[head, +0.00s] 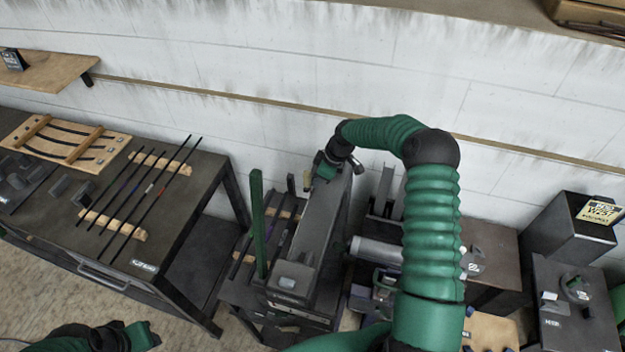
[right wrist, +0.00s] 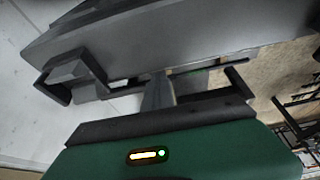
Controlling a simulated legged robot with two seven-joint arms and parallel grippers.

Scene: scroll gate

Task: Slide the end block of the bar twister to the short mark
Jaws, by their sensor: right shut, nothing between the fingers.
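The bar twister (head: 325,215) is a long dark grey machine on a stand in the middle of the head view. A grey block (head: 294,273) sits at its near end; I cannot tell whether this is the end block. The short mark cannot be made out. My right gripper (head: 325,168) is shut and empty at the machine's far end, partly hidden by its own wrist. In the right wrist view a large grey machine body (right wrist: 190,30) lies close in front of the fingers; contact cannot be told. My left gripper (head: 145,336) is low at the left, away from the machine; its jaws are unclear.
A dark table (head: 190,215) at the left holds several thin rods on wooden rests and a wooden rack (head: 65,138). A green upright post (head: 257,222) stands left of the twister. Other machines and a brown cabinet (head: 490,250) crowd the right. The wall is close behind.

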